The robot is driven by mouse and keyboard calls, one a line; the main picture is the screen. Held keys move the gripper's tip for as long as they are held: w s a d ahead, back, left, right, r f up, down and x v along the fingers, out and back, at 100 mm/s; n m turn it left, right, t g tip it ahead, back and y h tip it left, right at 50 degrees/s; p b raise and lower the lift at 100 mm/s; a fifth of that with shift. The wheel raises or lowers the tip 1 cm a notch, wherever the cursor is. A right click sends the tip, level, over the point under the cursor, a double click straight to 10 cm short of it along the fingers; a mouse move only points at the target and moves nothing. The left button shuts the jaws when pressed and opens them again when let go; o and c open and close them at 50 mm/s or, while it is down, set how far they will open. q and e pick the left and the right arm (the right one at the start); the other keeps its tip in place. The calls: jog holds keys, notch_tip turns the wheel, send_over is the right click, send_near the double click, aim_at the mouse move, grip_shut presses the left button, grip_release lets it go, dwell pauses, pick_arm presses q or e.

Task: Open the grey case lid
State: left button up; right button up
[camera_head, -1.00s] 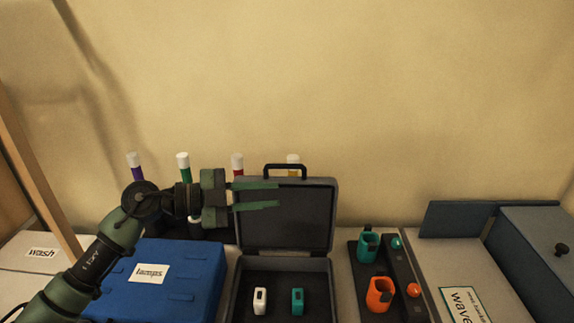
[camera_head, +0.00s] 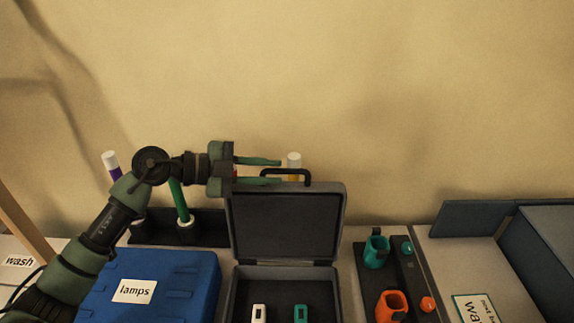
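The grey case (camera_head: 342,300) stands at the bottom middle with its lid (camera_head: 286,223) raised upright. The lid's dark inside faces me, and a black handle (camera_head: 309,177) sits on its top edge. In the case lie a white piece (camera_head: 259,314) and a teal piece (camera_head: 300,314), cut off by the picture's edge. My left gripper (camera_head: 279,171) is at the lid's top left, its two green fingers apart and pointing right. The fingers overlap the handle in the picture; I cannot tell if they touch it. My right gripper is out of view.
A blue box (camera_head: 185,285) labelled "lamps" stands left of the case. Behind it is a dark rack (camera_head: 211,226) with capped tubes. Right of the case, a dark board (camera_head: 372,293) holds teal and orange cups. A blue-grey box (camera_head: 545,245) stands far right.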

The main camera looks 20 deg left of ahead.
aim_at(279, 172)
pick_arm(q)
jog(key=p+x, duration=0.1)
jog(key=x, duration=0.3)
jog(key=shift+w, duration=0.15)
jog(key=shift+w+d+f, duration=0.1)
jog(key=shift+w, duration=0.05)
jog(key=shift+d, duration=0.1)
grip_shut()
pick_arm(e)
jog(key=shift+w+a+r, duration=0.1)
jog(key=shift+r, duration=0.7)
pick_arm(q)
jog(key=shift+f, duration=0.1)
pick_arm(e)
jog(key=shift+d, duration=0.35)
